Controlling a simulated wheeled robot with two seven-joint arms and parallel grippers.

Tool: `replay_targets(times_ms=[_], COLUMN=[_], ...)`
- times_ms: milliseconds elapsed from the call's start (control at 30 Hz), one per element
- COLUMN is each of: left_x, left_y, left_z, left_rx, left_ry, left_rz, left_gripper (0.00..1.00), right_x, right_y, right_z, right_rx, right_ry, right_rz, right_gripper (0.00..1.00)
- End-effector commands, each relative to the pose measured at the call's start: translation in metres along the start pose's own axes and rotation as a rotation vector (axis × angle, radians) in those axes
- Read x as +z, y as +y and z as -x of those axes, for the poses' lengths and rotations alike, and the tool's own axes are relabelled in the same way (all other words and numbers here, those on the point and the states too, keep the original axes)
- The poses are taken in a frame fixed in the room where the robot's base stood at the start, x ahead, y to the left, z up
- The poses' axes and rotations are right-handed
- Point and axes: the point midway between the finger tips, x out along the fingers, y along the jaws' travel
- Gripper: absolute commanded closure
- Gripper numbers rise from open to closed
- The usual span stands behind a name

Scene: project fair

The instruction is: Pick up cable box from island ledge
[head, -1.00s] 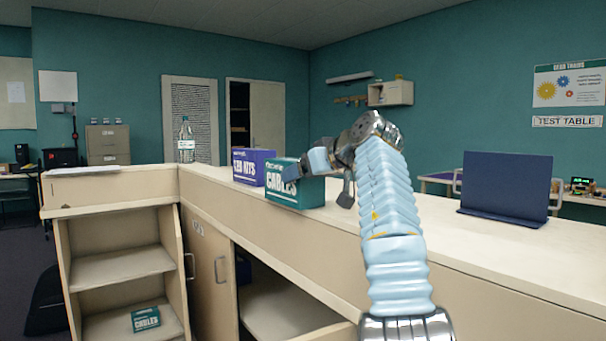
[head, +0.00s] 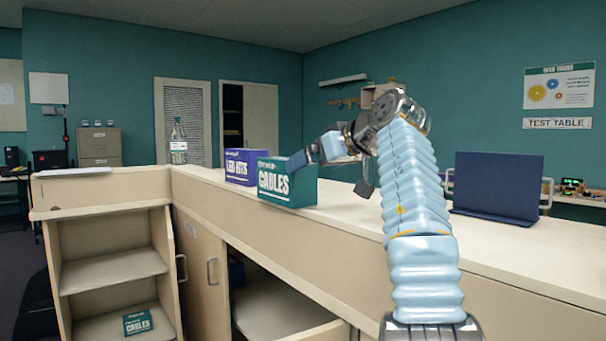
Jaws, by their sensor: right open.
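The teal cable box (head: 287,182), lettered "CABLES", stands upright on the island ledge (head: 385,212). My right gripper (head: 331,172) is open at the box's right end. One dark fingertip overlaps the box's upper right part in the picture; the other finger hangs to the right of the box, apart from it. I cannot tell whether the near fingertip touches the box. My left gripper is out of view.
A purple "LED KITS" box (head: 240,167) stands just left of the cable box. A clear bottle (head: 179,142) is farther left. A dark blue panel (head: 497,187) stands on the ledge at right. Another teal cables box (head: 138,322) lies on the low shelf.

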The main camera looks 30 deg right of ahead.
Motion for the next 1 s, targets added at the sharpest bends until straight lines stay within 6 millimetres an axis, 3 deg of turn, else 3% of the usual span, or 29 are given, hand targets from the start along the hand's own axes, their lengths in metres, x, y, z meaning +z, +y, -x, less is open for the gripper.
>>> replay_targets(times_ms=[200,400,867,1000], left_x=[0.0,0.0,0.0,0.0], left_y=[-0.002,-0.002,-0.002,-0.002], left_z=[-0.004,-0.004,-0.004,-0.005], left_rx=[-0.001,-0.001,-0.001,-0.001], left_ry=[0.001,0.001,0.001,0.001], left_rz=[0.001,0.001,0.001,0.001], left_gripper=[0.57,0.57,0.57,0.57], right_x=[0.0,0.0,-0.003,-0.035], right_y=[0.001,0.0,0.0,0.0], right_z=[0.046,0.069,0.072,0.077], right_rx=[0.002,0.0,-0.016,-0.163], right_ry=[0.002,0.0,0.021,0.246], right_rz=[0.0,0.001,-0.007,-0.098], right_gripper=[0.0,0.0,0.0,0.0])
